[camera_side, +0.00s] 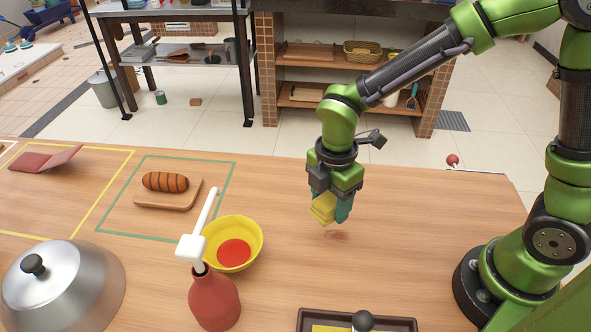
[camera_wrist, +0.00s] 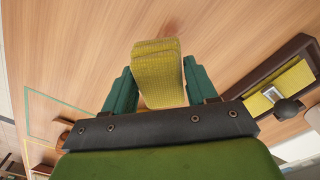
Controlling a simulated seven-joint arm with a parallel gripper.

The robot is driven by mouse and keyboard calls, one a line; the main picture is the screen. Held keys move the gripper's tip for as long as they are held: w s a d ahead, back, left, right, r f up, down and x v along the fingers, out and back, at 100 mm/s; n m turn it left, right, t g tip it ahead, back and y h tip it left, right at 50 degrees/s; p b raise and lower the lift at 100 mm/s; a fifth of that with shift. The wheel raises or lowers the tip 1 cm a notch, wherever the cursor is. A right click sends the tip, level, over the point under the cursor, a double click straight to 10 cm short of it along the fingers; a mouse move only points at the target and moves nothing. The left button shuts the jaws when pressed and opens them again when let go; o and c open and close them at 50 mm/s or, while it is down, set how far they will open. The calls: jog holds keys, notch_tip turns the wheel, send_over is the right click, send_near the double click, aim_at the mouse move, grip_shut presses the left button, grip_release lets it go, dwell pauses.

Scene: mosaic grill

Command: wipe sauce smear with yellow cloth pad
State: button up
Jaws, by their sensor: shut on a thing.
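The yellow cloth pad (camera_side: 322,207) is held between the teal fingers of my gripper (camera_side: 333,208), above the wooden table. In the wrist view the pad (camera_wrist: 158,75) sits between the two fingers of my gripper (camera_wrist: 160,88) and sticks out past their tips. A faint reddish-brown sauce smear (camera_side: 337,235) lies on the table just below the pad, a little to its right in the side view. In the wrist view part of the smear (camera_wrist: 172,24) shows as a dull patch beyond the pad. The pad appears to be off the table.
A yellow bowl (camera_side: 257,245) of red sauce and a red bottle (camera_side: 214,300) stand left of the smear. A dark tray (camera_side: 309,315) is at the front. A metal dome (camera_side: 75,285) stands front left. Table right of the smear is clear.

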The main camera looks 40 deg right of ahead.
aim_at(326, 235)
jog(key=shift+f, duration=3.6)
jog(key=shift+s+d+r, duration=0.1)
jog(key=shift+s+d, duration=0.1)
jog(key=shift+d, duration=0.05)
jog(key=shift+c, duration=0.3)
jog(key=shift+s+d+f, duration=0.3)
jog(key=shift+s+d, duration=0.75)
jog(key=shift+w+a, duration=1.3)
jog(key=shift+a, duration=0.1)
jog(key=shift+d+r, duration=0.1)
jog(key=shift+r, duration=4.05)
